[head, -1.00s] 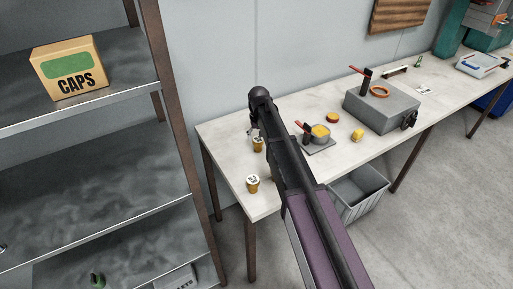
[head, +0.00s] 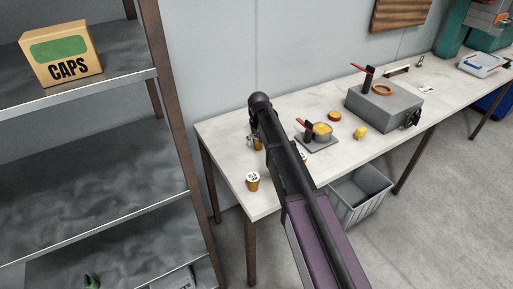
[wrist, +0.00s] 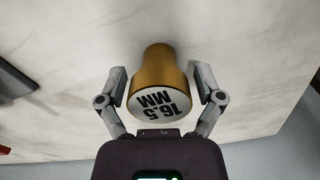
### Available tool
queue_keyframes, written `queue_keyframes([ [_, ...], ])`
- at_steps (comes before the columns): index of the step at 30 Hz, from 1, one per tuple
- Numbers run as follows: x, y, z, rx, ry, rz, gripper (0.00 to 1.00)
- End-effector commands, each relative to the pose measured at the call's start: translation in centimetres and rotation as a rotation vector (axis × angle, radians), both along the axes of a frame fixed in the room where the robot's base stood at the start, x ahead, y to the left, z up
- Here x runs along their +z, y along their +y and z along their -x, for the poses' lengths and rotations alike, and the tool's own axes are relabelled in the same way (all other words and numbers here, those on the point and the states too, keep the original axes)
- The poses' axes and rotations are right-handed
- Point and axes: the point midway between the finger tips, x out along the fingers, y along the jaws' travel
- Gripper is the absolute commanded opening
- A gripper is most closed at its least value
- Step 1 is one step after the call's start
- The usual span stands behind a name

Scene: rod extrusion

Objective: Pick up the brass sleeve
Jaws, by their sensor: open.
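A brass sleeve (wrist: 158,68) with a wide end marked "16.5 MM" fills the middle of the wrist view. My gripper (wrist: 160,72) is open, one finger on each side of the sleeve, with narrow gaps between fingers and sleeve. In the head view a brass sleeve (head: 257,143) shows partly behind my arm, near the far left of the table. Another brass sleeve (head: 252,182) with a white marked top stands upright near the table's front left corner. My arm hides most of the gripper in the head view.
The pale table (head: 222,135) also holds a fixture with a yellow cup (head: 322,129), a yellow piece (head: 361,132), and a grey block (head: 382,108) with an orange ring. A shelf with a CAPS box (head: 61,55) stands at left. A grey bin (head: 360,195) is below the table.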

Motion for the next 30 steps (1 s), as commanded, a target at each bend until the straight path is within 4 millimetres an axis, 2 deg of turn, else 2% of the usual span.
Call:
queue_keyframes([
  [1,-0.61,-0.01,0.0,0.0,0.0,0.0,0.86],
  [6,-1.01,-0.02,-0.01,0.0,0.0,0.0,0.86],
  [24,-0.96,-0.04,-0.01,0.0,0.0,0.0,0.86],
  [26,-0.96,-0.03,-0.01,0.0,0.0,0.0,0.71],
  [30,-0.96,-0.03,-0.01,0.0,0.0,0.0,0.29],
])
